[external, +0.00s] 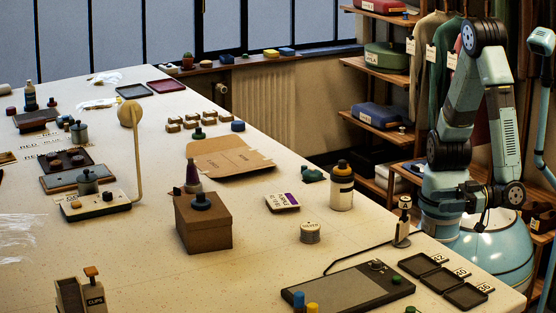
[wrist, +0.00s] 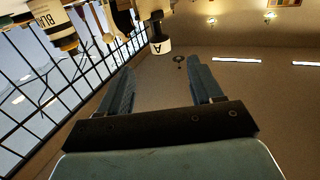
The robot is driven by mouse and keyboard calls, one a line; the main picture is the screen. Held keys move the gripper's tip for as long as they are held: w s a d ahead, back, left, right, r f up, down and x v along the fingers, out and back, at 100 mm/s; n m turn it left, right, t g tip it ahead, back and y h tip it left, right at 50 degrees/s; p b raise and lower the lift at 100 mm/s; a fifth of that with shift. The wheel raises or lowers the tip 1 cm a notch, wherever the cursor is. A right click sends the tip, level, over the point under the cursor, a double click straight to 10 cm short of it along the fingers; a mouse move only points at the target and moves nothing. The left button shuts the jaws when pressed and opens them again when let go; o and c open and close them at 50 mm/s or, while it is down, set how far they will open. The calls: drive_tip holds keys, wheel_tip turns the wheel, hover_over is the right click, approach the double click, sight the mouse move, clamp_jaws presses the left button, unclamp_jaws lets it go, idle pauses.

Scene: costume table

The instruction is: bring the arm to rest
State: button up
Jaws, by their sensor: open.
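My arm (external: 466,110) is folded at the right of the external view, beside the table's right edge. My gripper (wrist: 160,68) shows in the wrist view with its two dark fingers spread apart and nothing between them. In the external view its fingertips are hard to make out against the lower arm. The wrist picture is upside down. In it, a stamp marked A (wrist: 160,42) and a white bottle with a dark label (wrist: 50,22) appear beyond the fingers, apart from them.
On the table (external: 265,268), the stamp marked A (external: 403,222) stands nearest my arm. The bottle (external: 341,188), a round tin (external: 310,233), a black panel (external: 347,288) and dark numbered trays (external: 465,296) are nearby. Shelves (external: 380,118) and hanging clothes (external: 425,60) are behind my arm.

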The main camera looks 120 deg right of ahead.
drive_tip(key=shift+s+a, duration=0.15)
drive_tip(key=shift+s, duration=0.2)
drive_tip(key=w+d+r+y, duration=0.1)
drive_tip(key=w+r+y, duration=0.2)
drive_tip(key=w, duration=0.1)
drive_tip(key=w+d+r+n+g+y, duration=0.1)
drive_tip(key=w+d+r+y, duration=0.1)
drive_tip(key=w+r+y, duration=0.1)
drive_tip(key=w+d+r+g+y, duration=0.1)
drive_tip(key=w+r+y, duration=0.1)
drive_tip(key=w+r, duration=0.3)
drive_tip(key=shift+w+d+y, duration=0.1)
drive_tip(key=shift+d+y, duration=0.25)
drive_tip(key=shift+y, duration=0.05)
drive_tip(key=s+d+r+n+g+y, duration=0.1)
drive_tip(key=s+d+r+n+g, duration=0.2)
drive_tip(key=d, duration=0.5)
drive_tip(key=s+d+r+n+g+y, duration=0.1)
drive_tip(key=s+d+r+g, duration=0.1)
drive_tip(key=s+d, duration=0.5)
drive_tip(key=s+d+f+g+h, duration=0.2)
drive_tip(key=s+d+g+h, duration=0.1)
drive_tip(key=s+d, duration=0.8)
drive_tip(key=d, duration=0.2)
drive_tip(key=shift+d+g+h, duration=0.3)
drive_tip(key=shift+d+h, duration=0.1)
drive_tip(key=shift+s, duration=0.1)
